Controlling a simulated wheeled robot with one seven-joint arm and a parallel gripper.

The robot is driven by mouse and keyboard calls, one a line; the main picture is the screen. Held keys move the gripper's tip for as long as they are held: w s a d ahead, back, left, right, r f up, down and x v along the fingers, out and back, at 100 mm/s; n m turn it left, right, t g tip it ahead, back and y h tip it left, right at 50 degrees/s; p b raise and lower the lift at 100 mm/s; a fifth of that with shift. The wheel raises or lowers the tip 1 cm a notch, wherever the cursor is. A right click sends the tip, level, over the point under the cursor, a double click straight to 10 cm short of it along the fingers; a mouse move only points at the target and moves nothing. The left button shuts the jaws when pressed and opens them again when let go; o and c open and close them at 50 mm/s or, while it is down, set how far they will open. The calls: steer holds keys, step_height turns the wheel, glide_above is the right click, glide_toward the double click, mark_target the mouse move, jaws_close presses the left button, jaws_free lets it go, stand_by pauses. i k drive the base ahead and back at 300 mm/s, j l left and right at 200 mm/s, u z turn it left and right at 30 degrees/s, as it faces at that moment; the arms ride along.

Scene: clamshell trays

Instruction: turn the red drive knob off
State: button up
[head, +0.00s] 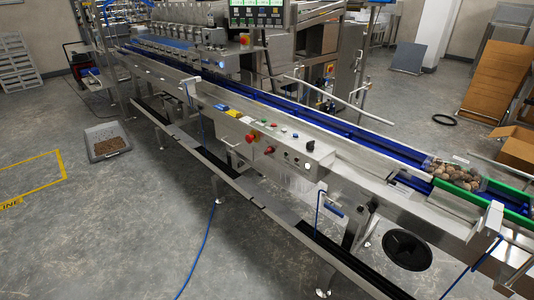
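A control panel (292,155) is set in the steel side of the conveyor, near the middle of the head view. A small red knob (270,150) sticks out from the panel's left part. Up and left of it is a larger red mushroom-shaped button (251,137) on a yellow base. The knob is too small here to read its pointer or any label. My gripper is not in view.
A conveyor with blue belts (310,125) crosses the view diagonally. A clear clamshell tray (455,172) with brown contents sits on it at right. A steel rail (240,185) runs in front of the panel. The grey floor at lower left is mostly clear.

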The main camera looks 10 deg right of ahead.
mark_target(269, 150)
steer(key=i+j+z, duration=0.1)
steer(key=i+j, duration=0.5)
steer(key=i+j+z, duration=0.1)
steer(key=i+j, duration=0.45)
steer(key=j, duration=0.15)
steer(key=i+j, duration=0.55)
steer(key=j, duration=0.15)
steer(key=l+z, duration=0.05)
